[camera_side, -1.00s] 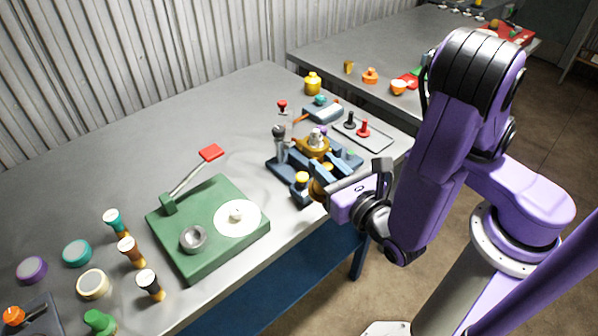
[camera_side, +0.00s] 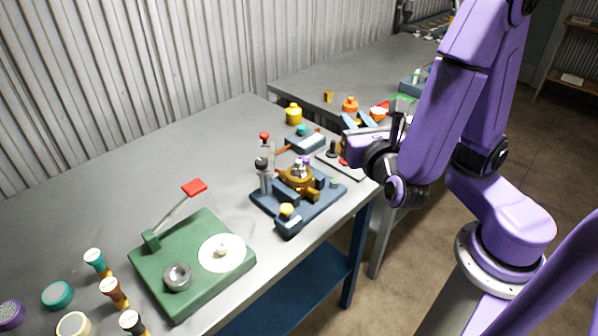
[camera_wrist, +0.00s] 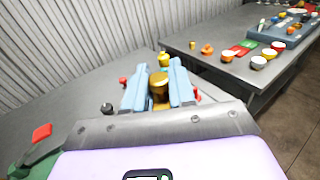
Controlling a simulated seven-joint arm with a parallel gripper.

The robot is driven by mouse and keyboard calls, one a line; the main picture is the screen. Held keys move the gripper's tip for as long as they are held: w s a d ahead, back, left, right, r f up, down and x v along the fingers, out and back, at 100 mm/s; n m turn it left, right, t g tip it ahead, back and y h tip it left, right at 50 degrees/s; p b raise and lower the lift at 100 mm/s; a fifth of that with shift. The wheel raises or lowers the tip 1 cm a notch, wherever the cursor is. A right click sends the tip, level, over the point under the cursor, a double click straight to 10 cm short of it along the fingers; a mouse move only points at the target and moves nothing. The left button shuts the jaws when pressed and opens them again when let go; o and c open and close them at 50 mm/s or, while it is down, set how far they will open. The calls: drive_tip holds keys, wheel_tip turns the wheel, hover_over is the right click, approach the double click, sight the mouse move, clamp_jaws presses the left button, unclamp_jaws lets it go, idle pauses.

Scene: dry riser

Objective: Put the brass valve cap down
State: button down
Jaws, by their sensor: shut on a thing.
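The brass valve cap (camera_wrist: 158,86) is between the two blue fingers of my gripper (camera_wrist: 160,88) in the wrist view. My gripper is shut on it. In the side view my gripper (camera_side: 364,121) is in the air near the right end of the near bench, above the tray with the black and red knobs. The cap is not clearly visible there. The brass valve body (camera_side: 298,180) sits in the blue fixture (camera_side: 318,203) on the near bench, to the left of and below my gripper in the picture.
A green lever press (camera_side: 190,268) stands on the near bench (camera_side: 120,180). A yellow jar (camera_side: 293,114) stands near its back edge. The far bench (camera_wrist: 215,50) holds an orange piece (camera_wrist: 207,49) and several small parts. A gap separates the benches.

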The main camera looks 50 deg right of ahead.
drive_tip(key=shift+w+d+r, duration=0.1)
drive_tip(key=shift+w+d, duration=0.05)
drive_tip(key=shift+d, duration=0.1)
drive_tip(key=shift+w, duration=0.3)
drive_tip(key=w+f, duration=0.3)
drive_tip(key=w, duration=0.2)
hover_over(299, 161)
drive_tip(key=f, duration=0.6)
drive_tip(key=shift+s+f, duration=0.15)
drive_tip(key=shift+s, duration=0.05)
drive_tip(key=shift+w+f, duration=0.15)
drive_tip(key=shift+f, duration=1.65)
drive_tip(key=shift+f, duration=0.4)
drive_tip(key=c, duration=0.9)
unclamp_jaws()
drive_tip(key=shift+c, duration=0.2)
